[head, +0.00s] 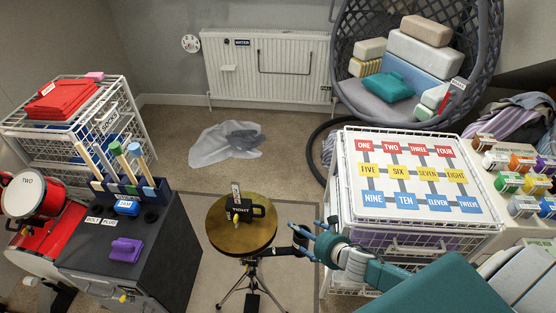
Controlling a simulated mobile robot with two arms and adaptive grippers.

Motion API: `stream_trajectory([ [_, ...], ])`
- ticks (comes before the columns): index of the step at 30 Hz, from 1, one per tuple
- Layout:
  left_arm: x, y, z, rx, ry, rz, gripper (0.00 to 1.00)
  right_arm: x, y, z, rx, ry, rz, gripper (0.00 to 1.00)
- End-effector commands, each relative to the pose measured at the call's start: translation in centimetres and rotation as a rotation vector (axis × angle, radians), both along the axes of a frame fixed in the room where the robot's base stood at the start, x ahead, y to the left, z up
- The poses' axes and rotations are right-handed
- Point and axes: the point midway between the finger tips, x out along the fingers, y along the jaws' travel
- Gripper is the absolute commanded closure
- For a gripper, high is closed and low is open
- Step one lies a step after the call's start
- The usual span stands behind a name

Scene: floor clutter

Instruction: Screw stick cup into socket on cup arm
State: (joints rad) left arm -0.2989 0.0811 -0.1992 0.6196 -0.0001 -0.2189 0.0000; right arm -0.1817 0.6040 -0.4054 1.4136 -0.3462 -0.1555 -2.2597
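A round brass-coloured top on a black tripod (242,232) stands at the centre of the floor. A dark arm (276,252) reaches out to the right below the top. At its end is a small black cup-like piece (299,239), probably the stick cup; the socket joint is too small to make out. My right gripper (303,240), with blue fingers, is right beside this piece. The fingers look spread around it, but I cannot tell whether they grip it. My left gripper is out of view.
A white wire crate with a number mat (408,222) stands close to my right arm. A dark cabinet (95,262) with a blue stick rack (128,190) is at left, beside a red drum (25,195). A crumpled plastic bag (215,146) lies on the floor behind.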

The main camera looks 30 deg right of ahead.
Motion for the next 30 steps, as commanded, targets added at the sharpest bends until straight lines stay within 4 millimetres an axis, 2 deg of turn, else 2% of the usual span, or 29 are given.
stream_trajectory([
  [1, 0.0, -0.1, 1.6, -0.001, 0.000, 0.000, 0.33, 0.0, 0.0, 1.7, 0.000, 0.000, 0.000, 0.20],
  [7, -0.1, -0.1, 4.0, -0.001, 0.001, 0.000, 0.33, 0.0, 0.0, 4.5, 0.000, 0.000, 0.000, 0.20],
  [9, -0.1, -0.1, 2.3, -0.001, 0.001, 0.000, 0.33, 0.0, 0.1, 3.2, 0.030, -0.003, -0.024, 0.20],
  [11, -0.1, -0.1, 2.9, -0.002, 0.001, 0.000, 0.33, 1.4, 0.2, 4.9, 0.023, -0.009, -0.029, 0.20],
  [30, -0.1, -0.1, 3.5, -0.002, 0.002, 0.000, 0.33, 9.3, 2.0, 14.3, 0.030, -0.002, -0.137, 0.20],
])
